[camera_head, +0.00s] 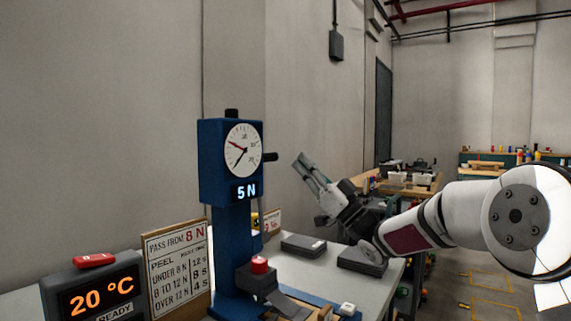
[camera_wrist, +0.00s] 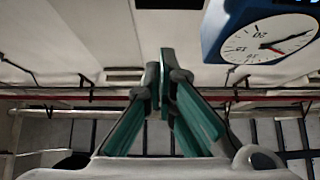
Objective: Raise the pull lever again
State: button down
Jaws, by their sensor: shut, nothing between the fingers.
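A blue pull tester (camera_head: 232,220) stands on the table, with a round dial and a display reading 5 N. A short black handle (camera_head: 270,157), which looks like the pull lever, sticks out from the right side of its head. My gripper (camera_head: 299,160) is to the right of this handle, tilted up to the left, with a small gap between them in the picture. In the wrist view my gripper (camera_wrist: 165,60) is shut and empty, its fingers together. The blue dial head (camera_wrist: 225,25) shows at upper right there; the handle cannot be made out in that view.
A dark block with a red knob (camera_head: 259,265) sits at the tester's base. A display reading 20 °C READY (camera_head: 96,298) and a sign board (camera_head: 178,265) stand to the left. Dark flat stacks (camera_head: 303,245) lie on the table (camera_head: 296,272) below my arm.

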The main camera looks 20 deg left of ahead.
aim_at(277, 158)
jog(key=shift+w+a+r+b, duration=0.2)
jog(key=shift+w+a, duration=0.15)
jog(key=shift+a, duration=0.55)
jog(key=shift+w+a+r+b, duration=0.15)
jog(key=shift+w+a, duration=0.15)
jog(key=shift+a, duration=0.6)
jog(key=shift+w+a+r+b, duration=0.2)
jog(key=shift+w+a, duration=0.15)
jog(key=shift+a, duration=0.55)
jog(key=shift+a+r, duration=0.1)
jog(key=shift+a, duration=0.05)
jog(key=a+p, duration=0.1)
jog(key=a+h+p, duration=0.1)
jog(key=p, duration=0.1)
jog(key=shift+w+r, duration=0.2)
jog(key=shift+w, duration=0.2)
jog(key=shift+a+f, duration=0.1)
jog(key=shift+a, duration=0.05)
jog(key=shift+f, duration=0.1)
